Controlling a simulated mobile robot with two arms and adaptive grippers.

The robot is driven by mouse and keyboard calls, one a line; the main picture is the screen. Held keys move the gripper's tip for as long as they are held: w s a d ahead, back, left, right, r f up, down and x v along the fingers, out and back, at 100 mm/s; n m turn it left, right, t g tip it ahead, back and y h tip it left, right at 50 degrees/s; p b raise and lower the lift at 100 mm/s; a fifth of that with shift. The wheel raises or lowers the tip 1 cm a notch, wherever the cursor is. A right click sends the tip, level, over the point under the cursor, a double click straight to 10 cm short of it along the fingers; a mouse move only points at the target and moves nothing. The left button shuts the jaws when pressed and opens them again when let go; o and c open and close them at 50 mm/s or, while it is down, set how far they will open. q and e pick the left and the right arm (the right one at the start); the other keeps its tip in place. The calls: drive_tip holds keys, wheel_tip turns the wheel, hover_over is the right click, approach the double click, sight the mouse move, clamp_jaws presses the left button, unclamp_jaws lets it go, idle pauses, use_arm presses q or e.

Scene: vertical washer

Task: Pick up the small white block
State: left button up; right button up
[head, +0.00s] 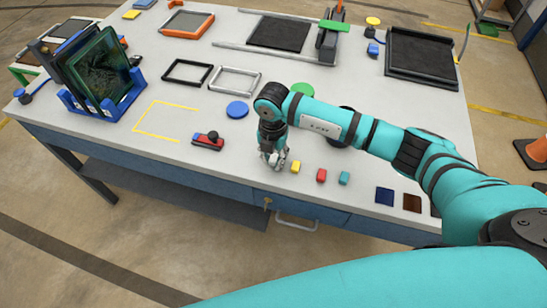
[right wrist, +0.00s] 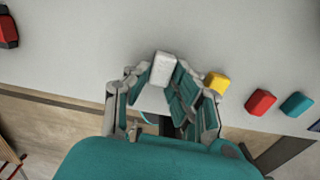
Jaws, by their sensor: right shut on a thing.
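The small white block (right wrist: 163,69) shows in the right wrist view between the fingertips of my right gripper (right wrist: 165,80). The gripper is shut on it, close to the table top; I cannot tell whether the block still touches the table. In the head view my right gripper (head: 273,157) points down near the table's front edge, and its fingers hide most or all of the block. My left gripper is not in view.
A yellow block (head: 295,167) stands just right of the gripper, then a red block (head: 321,175) and a teal block (head: 344,178). A red and black piece (head: 208,140) lies to the left. A blue disc (head: 237,110) lies behind. The table's front edge is close.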

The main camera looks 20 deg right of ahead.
drive_tip(key=shift+r, duration=0.15)
drive_tip(key=shift+r, duration=0.3)
drive_tip(key=shift+s+a+r+b, duration=0.1)
drive_tip(key=shift+s+r+b, duration=0.2)
drive_tip(key=shift+r+b, duration=0.25)
drive_tip(key=shift+s+r+b, duration=0.3)
drive_tip(key=shift+r+b, duration=0.05)
drive_tip(key=shift+r, duration=0.3)
drive_tip(key=s+a+r+b, duration=0.1)
drive_tip(key=s+a+b, duration=0.1)
drive_tip(key=s, duration=1.2)
drive_tip(key=shift+s+r+b, duration=0.35)
drive_tip(key=shift+b, duration=0.2)
drive_tip(key=w+d+r+p, duration=0.8)
drive_tip(key=w+d, duration=0.1)
drive_tip(key=d, duration=0.3)
drive_tip(key=w+d+r+p, duration=0.8)
drive_tip(key=w+d+r, duration=0.1)
drive_tip(key=d, duration=0.4)
wheel_tip(320, 180, down, 6)
drive_tip(key=b, duration=0.4)
drive_tip(key=shift+s+d, duration=0.15)
